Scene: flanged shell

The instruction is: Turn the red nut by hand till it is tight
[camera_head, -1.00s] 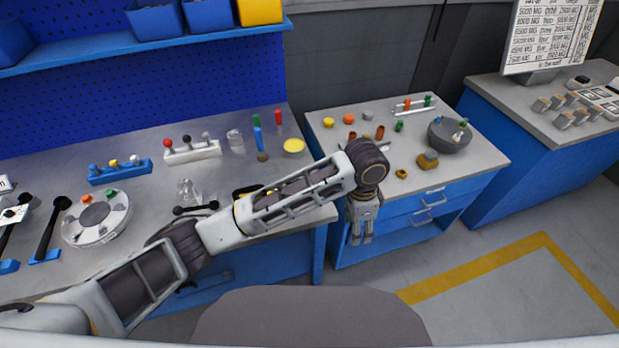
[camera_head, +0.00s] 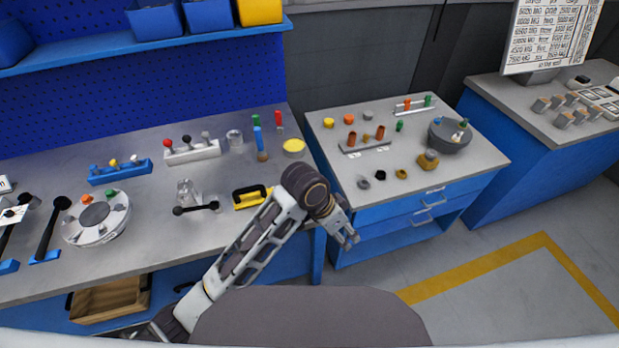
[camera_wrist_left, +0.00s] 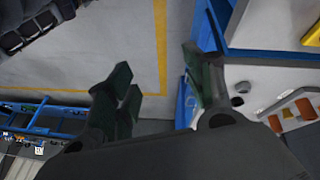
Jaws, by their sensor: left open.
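A round pale flanged shell (camera_head: 72,231) lies on the left bench, with a dark centre and small fasteners around its rim. An orange-red nut (camera_head: 87,198) sits at its upper left and a green one (camera_head: 110,194) at its top; how tight they are cannot be told. My left gripper (camera_head: 349,240) is open and empty, far right of the shell, in front of the blue drawer cabinet. Its spread fingers (camera_wrist_left: 158,82) show in the left wrist view with floor between them. My right gripper is not in view.
The left bench (camera_head: 150,232) also holds a black-handled lever (camera_head: 196,208), a yellow-and-black tool (camera_head: 252,197) and racks with coloured knobs. The cabinet top (camera_head: 465,172) carries loose small parts and a grey bowl-like part (camera_head: 447,139). A wooden drawer (camera_head: 108,300) stands out below the bench.

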